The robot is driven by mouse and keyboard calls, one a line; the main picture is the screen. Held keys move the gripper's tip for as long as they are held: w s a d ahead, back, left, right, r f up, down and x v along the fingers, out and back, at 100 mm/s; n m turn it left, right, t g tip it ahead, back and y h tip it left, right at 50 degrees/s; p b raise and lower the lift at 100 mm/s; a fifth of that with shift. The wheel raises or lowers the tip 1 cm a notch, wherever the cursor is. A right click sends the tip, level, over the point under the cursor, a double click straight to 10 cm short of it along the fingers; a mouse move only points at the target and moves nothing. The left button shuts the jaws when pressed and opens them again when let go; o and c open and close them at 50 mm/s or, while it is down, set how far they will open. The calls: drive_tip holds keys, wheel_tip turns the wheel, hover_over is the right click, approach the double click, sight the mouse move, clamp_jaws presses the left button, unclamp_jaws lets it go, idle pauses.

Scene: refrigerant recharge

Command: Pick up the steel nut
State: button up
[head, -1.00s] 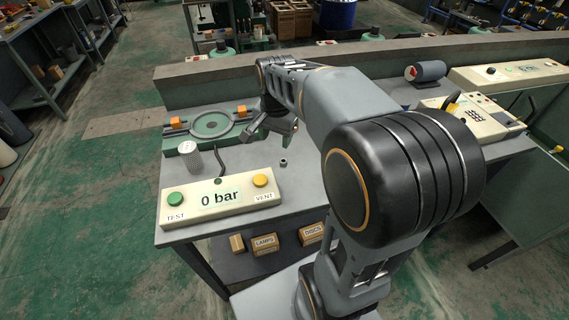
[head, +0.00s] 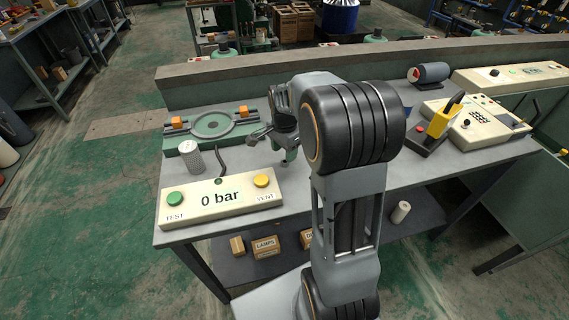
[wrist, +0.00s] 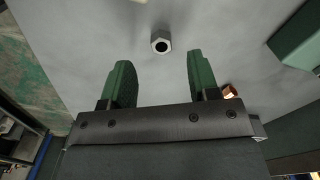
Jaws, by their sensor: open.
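The steel nut (wrist: 161,41) is a small hexagonal nut with a dark hole, lying on the grey bench top in the wrist view. My gripper (wrist: 159,62) is open, with its two green fingers apart and nothing between them. The nut lies beyond the fingertips in the picture, roughly centred between them. In the head view my gripper (head: 273,146) hangs low over the bench, behind the panel, and I cannot make out the nut there; the gripper seems to hide it.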

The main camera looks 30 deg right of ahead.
sight(284, 162)
drive_tip(key=shift+w+f, duration=0.1)
drive_tip(key=shift+f, duration=2.3)
drive_tip(key=c, duration=1)
drive_tip(key=shift+r, duration=0.1)
